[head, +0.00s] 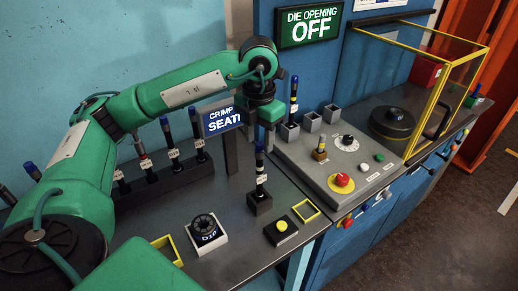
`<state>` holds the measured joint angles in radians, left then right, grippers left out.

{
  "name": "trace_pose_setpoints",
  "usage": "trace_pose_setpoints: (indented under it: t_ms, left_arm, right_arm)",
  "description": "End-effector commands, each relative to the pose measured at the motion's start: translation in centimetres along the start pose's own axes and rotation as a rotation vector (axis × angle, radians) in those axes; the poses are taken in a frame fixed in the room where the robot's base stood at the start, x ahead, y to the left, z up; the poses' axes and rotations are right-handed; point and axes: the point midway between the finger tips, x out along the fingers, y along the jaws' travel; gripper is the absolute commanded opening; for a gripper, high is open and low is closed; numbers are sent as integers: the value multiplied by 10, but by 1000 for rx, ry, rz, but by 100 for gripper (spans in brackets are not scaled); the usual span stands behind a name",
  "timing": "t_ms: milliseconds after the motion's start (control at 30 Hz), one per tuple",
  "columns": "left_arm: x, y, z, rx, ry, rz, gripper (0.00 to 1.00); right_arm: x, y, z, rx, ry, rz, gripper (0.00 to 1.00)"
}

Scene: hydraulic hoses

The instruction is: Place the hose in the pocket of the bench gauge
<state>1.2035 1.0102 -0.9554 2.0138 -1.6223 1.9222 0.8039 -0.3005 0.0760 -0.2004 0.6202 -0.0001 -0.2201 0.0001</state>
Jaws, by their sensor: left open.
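A dark hose (261,166) with a blue top and a white tag stands upright in a small black block (259,204) on the grey bench. I cannot tell for certain whether this block is the bench gauge's pocket. Beside it, a post carries a sign (221,120) reading "CRIMP" and "SEAT", partly covered by my arm. My left gripper (265,128) is open, pointing down at the top of this hose; whether the fingers surround it is unclear. Another hose (293,96) stands upright in a grey pocket (289,131) on the console. My right gripper is not in view.
Several tagged hoses stand in a black rack (167,183) at the back left. A round dial unit (206,233), a yellow button box (281,230) and yellow frames (306,209) are on the bench. The console (345,175) and a yellow-framed guard (435,88) stand to the right.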

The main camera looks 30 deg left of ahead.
Motion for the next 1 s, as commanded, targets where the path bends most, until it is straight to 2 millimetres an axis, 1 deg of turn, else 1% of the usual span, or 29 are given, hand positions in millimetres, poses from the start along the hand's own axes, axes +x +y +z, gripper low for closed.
trace_pose_setpoints:
  t_ms: [33, 133, 167, 400, 633, 1000]
  left_arm:
    - [-11, -1, 1, 2, -7, -1, 44]
    - [-36, -1, 1, 1, -7, -1, 44]
    - [-42, 0, 1, 1, -5, -1, 44]
    - [-69, 0, 0, 1, -3, 1, 44]
    - [-82, 0, 0, 1, -1, 0, 44]
    - [-84, 0, 0, 1, 0, 0, 44]
  right_arm:
    - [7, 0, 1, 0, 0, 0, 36]
    - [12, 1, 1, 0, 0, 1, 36]
    - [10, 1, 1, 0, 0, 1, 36]
    - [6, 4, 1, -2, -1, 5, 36]
    - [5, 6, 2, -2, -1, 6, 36]
    - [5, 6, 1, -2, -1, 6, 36]
